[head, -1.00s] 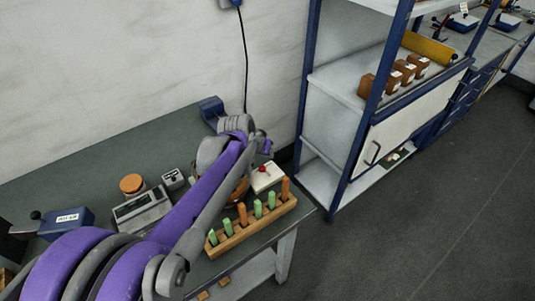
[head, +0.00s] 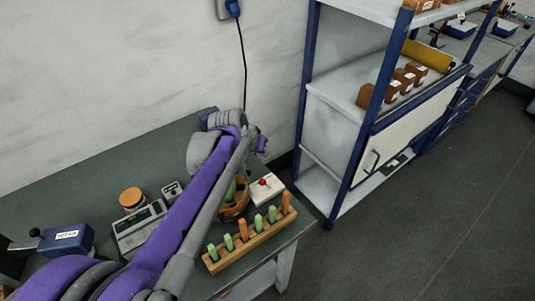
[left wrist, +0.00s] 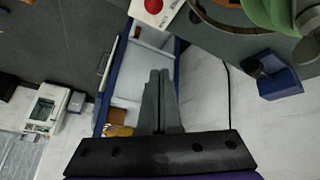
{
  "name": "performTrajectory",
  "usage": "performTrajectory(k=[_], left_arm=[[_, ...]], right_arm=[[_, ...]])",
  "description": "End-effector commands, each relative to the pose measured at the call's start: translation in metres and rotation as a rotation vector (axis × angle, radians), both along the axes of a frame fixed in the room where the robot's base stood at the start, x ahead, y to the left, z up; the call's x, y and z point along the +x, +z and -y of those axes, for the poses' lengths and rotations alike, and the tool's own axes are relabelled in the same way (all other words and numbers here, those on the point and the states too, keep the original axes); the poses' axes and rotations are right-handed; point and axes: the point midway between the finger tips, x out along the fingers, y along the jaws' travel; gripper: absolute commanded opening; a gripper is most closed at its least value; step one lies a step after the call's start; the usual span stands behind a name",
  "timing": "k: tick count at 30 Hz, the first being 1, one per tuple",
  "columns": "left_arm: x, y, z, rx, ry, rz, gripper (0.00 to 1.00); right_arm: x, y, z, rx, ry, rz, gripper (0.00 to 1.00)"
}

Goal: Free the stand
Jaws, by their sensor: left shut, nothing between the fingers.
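A round brown stand (head: 234,211) is on the bench, partly hidden behind my left arm. A green-handled piece (head: 231,190) shows at it; I cannot tell how it sits. In the left wrist view a brown curved rim (left wrist: 228,29) and a large green part (left wrist: 268,12) show close at the top right. My left gripper (head: 262,145) is over the far part of the bench. In the left wrist view its fingers (left wrist: 159,75) are shut together and empty, apart from the green part. My right gripper is out of view.
A wooden rack (head: 250,244) with green and orange pegs stands near the bench's front edge. A white box with a red button (head: 266,188) is beside the stand. A scale (head: 140,224), an orange disc (head: 132,198) and a blue box (head: 66,240) are left. A shelf unit (head: 345,115) stands right.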

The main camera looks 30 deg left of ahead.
Motion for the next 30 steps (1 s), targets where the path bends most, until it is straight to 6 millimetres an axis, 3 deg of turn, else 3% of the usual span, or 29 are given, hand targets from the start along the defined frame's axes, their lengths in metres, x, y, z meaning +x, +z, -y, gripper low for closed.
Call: performTrajectory(k=[3,10,30], left_arm=[[-0.022,0.011,-0.004,0.0,0.004,-0.001,0.0],[-0.046,0.027,-0.008,0.0,0.001,0.0,0.0],[-0.05,0.03,-0.009,0.0,0.0,0.0,0.0]], right_arm=[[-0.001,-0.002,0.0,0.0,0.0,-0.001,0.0],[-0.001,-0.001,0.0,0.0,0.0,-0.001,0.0],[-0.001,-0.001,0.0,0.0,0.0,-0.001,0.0]])
